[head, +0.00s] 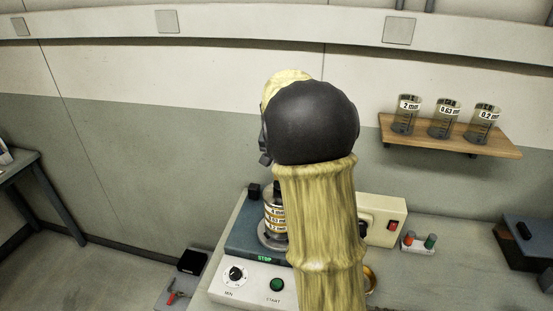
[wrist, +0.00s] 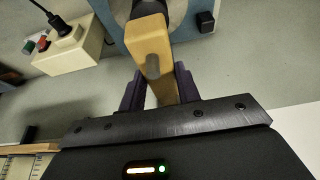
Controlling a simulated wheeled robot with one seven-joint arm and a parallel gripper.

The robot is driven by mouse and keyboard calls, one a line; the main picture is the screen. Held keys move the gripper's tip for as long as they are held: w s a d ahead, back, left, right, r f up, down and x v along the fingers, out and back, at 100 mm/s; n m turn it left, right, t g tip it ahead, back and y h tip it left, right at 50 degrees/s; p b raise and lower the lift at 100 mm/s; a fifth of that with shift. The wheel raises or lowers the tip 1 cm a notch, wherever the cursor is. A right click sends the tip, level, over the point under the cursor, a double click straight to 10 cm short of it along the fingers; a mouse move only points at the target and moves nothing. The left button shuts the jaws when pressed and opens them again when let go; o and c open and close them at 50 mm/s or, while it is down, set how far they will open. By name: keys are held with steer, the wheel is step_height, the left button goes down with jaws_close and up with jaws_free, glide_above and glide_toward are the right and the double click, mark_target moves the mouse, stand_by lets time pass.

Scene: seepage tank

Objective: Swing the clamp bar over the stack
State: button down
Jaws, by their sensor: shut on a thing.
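The sieve stack (head: 275,215), with labelled rings, stands on the blue-grey deck of the shaker (head: 245,240), partly hidden behind my arm. In the wrist view, my gripper (wrist: 160,90) is shut on a tan bar (wrist: 152,42) with a grey slot, which I take to be the clamp bar. The dark fingers sit on either side of it. The bar's far end reaches the blue-grey deck at the top of that view. In the head view my arm hides the gripper and the bar, so I cannot tell whether the bar is over the stack.
A beige box (head: 382,212) with a red switch and a black plug stands right of the shaker. A small holder with red and green caps (head: 420,243) is beside it. A wall shelf (head: 450,138) holds three beakers. A black block (head: 254,191) is on the deck.

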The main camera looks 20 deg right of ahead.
steer(key=shift+w+a+r, duration=0.1)
stand_by(0.4)
steer(key=c, duration=1)
jaws_free()
steer(key=b+v, duration=0.2)
steer(key=v, duration=1.5)
steer(key=shift+a, duration=0.15)
